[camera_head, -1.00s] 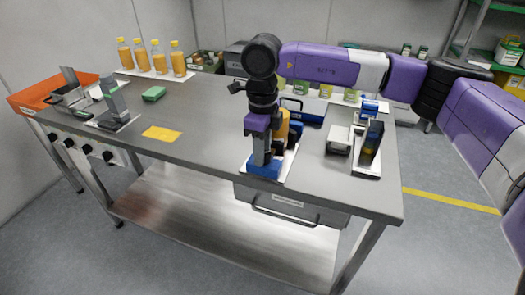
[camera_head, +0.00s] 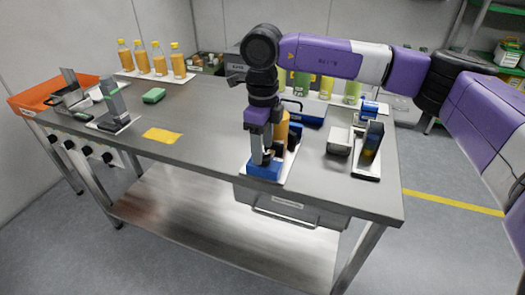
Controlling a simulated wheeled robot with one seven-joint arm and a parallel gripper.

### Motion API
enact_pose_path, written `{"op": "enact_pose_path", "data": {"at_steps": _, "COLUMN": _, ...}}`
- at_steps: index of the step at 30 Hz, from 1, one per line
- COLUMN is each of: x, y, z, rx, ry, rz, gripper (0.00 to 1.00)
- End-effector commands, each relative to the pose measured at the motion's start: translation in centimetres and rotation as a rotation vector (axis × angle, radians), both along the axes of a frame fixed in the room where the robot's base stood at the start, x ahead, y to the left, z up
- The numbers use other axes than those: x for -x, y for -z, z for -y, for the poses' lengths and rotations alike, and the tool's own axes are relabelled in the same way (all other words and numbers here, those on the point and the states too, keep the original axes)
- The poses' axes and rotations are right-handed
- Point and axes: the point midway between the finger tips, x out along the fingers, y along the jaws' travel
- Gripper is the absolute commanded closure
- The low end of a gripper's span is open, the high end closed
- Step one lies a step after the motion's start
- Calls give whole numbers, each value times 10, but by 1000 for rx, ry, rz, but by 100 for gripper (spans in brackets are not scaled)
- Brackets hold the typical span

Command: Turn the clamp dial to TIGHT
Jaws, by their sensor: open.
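Several black dials sit on the front face of the table at the left; I point at the left one (camera_head: 68,144), the middle one (camera_head: 86,150) and the right one (camera_head: 108,156). Their labels are too small to read, so I cannot tell which is the clamp dial or where it points. My gripper (camera_head: 266,159) points down at the right of the table, far from these dials. It is open, with its fingertips at or just above a blue block (camera_head: 265,173). I cannot tell whether they touch it. An orange cylinder (camera_head: 281,130) stands partly hidden behind my gripper.
Several orange bottles (camera_head: 158,58) stand at the back left. A grey post fixture (camera_head: 112,97), a green block (camera_head: 154,96) and a yellow card (camera_head: 162,135) are on the left half. A small grey box (camera_head: 340,140) and an upright holder (camera_head: 370,150) stand at the right.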

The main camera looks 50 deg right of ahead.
Motion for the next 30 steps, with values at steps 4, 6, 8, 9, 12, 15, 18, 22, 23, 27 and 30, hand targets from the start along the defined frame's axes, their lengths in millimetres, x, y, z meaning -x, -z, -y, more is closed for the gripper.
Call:
{"op": "enact_pose_path", "data": {"at_steps": 4, "x": -1, "y": -21, "z": 0, "rx": 3, "ry": 0, "rz": 2, "gripper": 45}}
{"op": "enact_pose_path", "data": {"at_steps": 6, "x": 0, "y": -31, "z": 0, "rx": 2, "ry": 0, "rz": 2, "gripper": 45}}
{"op": "enact_pose_path", "data": {"at_steps": 8, "x": 0, "y": -37, "z": 0, "rx": 2, "ry": 0, "rz": 1, "gripper": 45}}
{"op": "enact_pose_path", "data": {"at_steps": 9, "x": 0, "y": -41, "z": 0, "rx": 2, "ry": 0, "rz": 1, "gripper": 45}}
{"op": "enact_pose_path", "data": {"at_steps": 12, "x": 0, "y": -50, "z": 0, "rx": 1, "ry": 0, "rz": 0, "gripper": 45}}
{"op": "enact_pose_path", "data": {"at_steps": 15, "x": 0, "y": -55, "z": 0, "rx": 1, "ry": 0, "rz": 1, "gripper": 45}}
{"op": "enact_pose_path", "data": {"at_steps": 18, "x": 0, "y": -57, "z": 0, "rx": 0, "ry": 0, "rz": 1, "gripper": 45}}
{"op": "enact_pose_path", "data": {"at_steps": 22, "x": 0, "y": -57, "z": 0, "rx": 0, "ry": 0, "rz": 0, "gripper": 45}}
{"op": "enact_pose_path", "data": {"at_steps": 23, "x": 0, "y": -57, "z": 0, "rx": 0, "ry": 0, "rz": 0, "gripper": 45}}
{"op": "enact_pose_path", "data": {"at_steps": 27, "x": 0, "y": -57, "z": 0, "rx": 0, "ry": 0, "rz": 0, "gripper": 45}}
{"op": "enact_pose_path", "data": {"at_steps": 30, "x": 0, "y": -57, "z": 0, "rx": 0, "ry": 0, "rz": 0, "gripper": 45}}
